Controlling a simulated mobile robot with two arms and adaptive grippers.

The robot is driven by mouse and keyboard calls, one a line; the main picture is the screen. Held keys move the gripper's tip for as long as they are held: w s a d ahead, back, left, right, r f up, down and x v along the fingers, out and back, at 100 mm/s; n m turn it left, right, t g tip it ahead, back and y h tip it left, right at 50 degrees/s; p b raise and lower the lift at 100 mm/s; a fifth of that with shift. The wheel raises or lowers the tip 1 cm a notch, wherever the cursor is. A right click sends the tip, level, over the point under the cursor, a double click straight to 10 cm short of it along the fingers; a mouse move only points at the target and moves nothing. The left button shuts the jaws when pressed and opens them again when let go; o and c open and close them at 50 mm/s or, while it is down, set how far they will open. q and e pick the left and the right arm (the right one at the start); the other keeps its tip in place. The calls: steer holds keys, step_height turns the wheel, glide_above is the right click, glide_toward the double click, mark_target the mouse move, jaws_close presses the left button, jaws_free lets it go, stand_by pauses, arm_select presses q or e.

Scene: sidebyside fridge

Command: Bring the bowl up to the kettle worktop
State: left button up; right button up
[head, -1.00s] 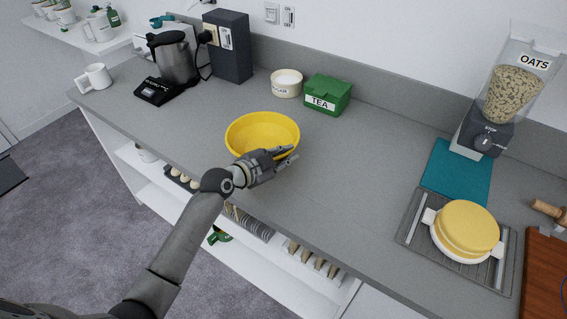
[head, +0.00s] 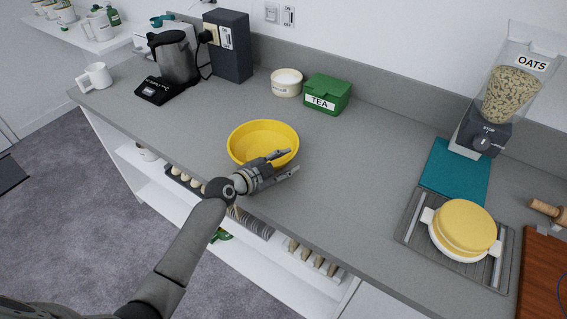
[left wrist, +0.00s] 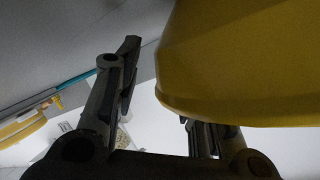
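The yellow bowl (head: 252,134) stands upright on the grey worktop (head: 358,150), near its front edge. My left gripper (head: 285,164) is at the bowl's near right side, with its fingers spread apart. One finger overlaps the bowl's rim in the head view; I cannot tell whether it touches. In the left wrist view, the bowl (left wrist: 240,60) fills the upper right and hides part of one finger. The other finger stands clear of it. The kettle (head: 174,60) is at the back left of the same worktop. My right gripper is not in view.
A sugar pot (head: 286,83) and green tea box (head: 327,94) stand behind the bowl. A white mug (head: 97,75) is far left. To the right are an oats dispenser (head: 500,105), a teal mat (head: 455,172) and a yellow-topped dish (head: 465,228). The worktop between bowl and mat is clear.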

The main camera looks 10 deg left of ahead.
arm_select(q)
steer(key=shift+a, duration=0.1)
steer(key=b+v, duration=0.2)
steer(key=v, duration=0.8)
steer(key=shift+s, duration=0.2)
steer(key=shift+v, duration=0.8)
steer(key=shift+r, duration=0.1)
